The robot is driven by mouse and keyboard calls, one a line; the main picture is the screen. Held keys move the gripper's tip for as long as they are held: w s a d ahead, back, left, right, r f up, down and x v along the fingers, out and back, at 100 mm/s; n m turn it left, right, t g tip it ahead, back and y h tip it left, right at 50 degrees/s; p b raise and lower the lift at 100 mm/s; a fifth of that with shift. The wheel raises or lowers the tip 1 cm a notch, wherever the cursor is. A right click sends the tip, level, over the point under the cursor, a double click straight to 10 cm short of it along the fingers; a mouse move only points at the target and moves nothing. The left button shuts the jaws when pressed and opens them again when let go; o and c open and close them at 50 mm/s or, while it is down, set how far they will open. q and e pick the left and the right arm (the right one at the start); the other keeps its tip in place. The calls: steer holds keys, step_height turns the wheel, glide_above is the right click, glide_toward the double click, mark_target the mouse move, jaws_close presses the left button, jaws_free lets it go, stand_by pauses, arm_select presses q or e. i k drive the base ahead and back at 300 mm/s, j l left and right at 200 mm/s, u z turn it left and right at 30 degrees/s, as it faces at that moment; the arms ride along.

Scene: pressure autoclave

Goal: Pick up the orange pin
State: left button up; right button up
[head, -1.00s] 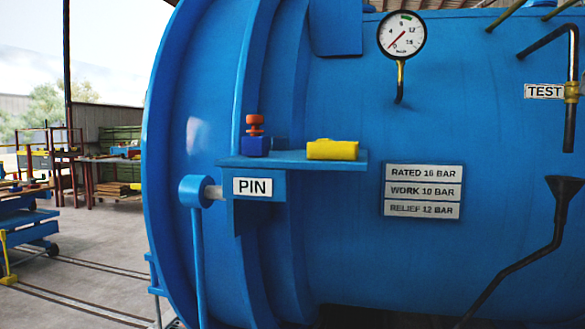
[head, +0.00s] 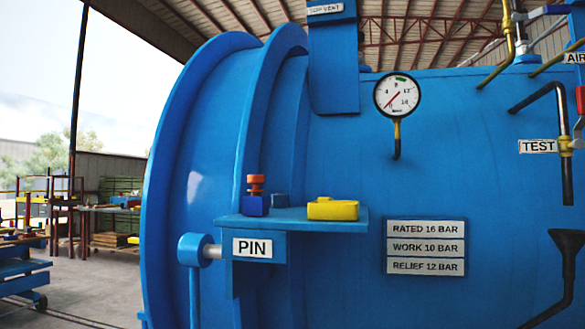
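The orange pin (head: 256,184) stands upright in a small dark blue block (head: 255,205) at the left part of a blue shelf (head: 345,225). Its wide head and narrower neck show above the block; its lower part is hidden in the block. The shelf juts from the blue autoclave (head: 330,150) above a white PIN label (head: 252,248). Neither of my grippers shows in the head view.
A pressure gauge (head: 397,96) sits above. Pipes and a black funnel (head: 567,240) are at the right. Workbenches stand far left.

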mark_target(256, 180)
steer(key=i+l, duration=1.35)
steer(key=u, duration=0.4)
steer(key=i+l+u, duration=0.1)
steer(key=u, duration=0.3)
steer(key=l+u, duration=0.15)
steer(key=u, duration=0.2)
steer(key=l+u, duration=0.1)
steer(key=u, duration=0.3)
